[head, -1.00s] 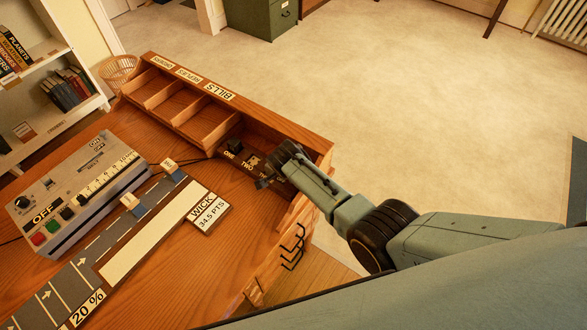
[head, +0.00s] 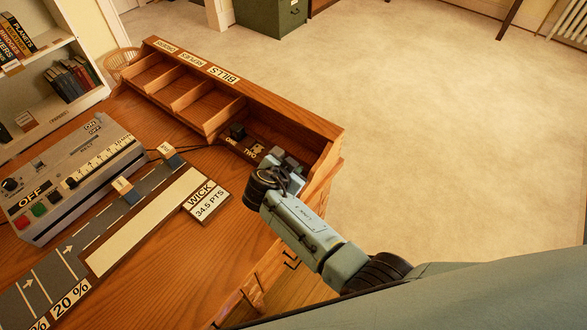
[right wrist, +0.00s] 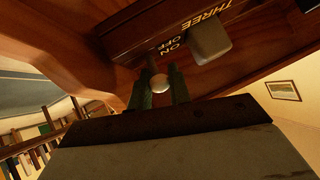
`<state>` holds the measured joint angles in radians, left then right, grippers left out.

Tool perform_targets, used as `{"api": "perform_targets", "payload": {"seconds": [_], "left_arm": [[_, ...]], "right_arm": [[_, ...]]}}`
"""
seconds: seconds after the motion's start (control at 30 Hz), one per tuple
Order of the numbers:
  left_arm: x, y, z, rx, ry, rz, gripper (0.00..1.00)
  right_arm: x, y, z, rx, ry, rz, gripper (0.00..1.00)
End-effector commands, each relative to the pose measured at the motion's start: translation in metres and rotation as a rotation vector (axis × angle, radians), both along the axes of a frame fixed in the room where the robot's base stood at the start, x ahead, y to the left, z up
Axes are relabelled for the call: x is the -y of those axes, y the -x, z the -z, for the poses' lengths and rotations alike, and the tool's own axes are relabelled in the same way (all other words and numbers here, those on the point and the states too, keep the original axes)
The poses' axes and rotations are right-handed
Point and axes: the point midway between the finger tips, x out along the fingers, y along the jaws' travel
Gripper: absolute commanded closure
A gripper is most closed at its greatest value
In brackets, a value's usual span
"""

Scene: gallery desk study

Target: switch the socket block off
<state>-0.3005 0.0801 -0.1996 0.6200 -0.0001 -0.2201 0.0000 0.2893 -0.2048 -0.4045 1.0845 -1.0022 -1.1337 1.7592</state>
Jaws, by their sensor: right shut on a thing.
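The dark socket block (head: 238,143) lies in the right end of the desk's wooden rack, with the labels ONE and TWO showing in the head view. In the right wrist view the block (right wrist: 150,28) shows THREE, ON and OFF. A small round silver switch knob (right wrist: 160,83) sits by the ON and OFF marks, between my right gripper's fingers (right wrist: 163,88), which are shut on it. A pale grey plug-like piece (right wrist: 209,41) stands beside the knob. In the head view my right gripper (head: 288,163) hides the block's right end. My left gripper is out of view.
The rack (head: 225,89) has walled compartments to the left of the block. A grey control box (head: 75,175) with buttons, a model road strip (head: 60,262) and a WICK card (head: 207,200) lie on the desk. Bare desk wood (head: 190,265) lies in front.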

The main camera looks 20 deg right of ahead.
Motion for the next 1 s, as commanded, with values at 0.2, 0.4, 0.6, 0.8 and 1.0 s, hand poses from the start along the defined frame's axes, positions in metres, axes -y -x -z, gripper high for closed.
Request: {"api": "perform_targets", "payload": {"seconds": [0.2, 0.4, 0.6, 0.8, 1.0], "left_arm": [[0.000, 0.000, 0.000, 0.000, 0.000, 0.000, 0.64], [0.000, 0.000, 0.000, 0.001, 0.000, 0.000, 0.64], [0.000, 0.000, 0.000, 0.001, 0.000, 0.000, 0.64], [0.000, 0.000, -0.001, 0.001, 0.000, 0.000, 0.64], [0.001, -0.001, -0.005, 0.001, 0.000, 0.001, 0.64]], "right_arm": [[-0.001, -0.001, -0.001, 0.005, 0.001, -0.003, 1.00], [-0.001, -0.001, -0.001, 0.004, 0.001, -0.004, 0.74], [0.000, 0.000, 0.000, 0.003, 0.001, -0.002, 0.73], [-0.004, 0.004, -0.004, 0.001, 0.001, -0.003, 0.73], [-0.021, 0.025, -0.023, 0.002, -0.004, -0.002, 0.73]]}}
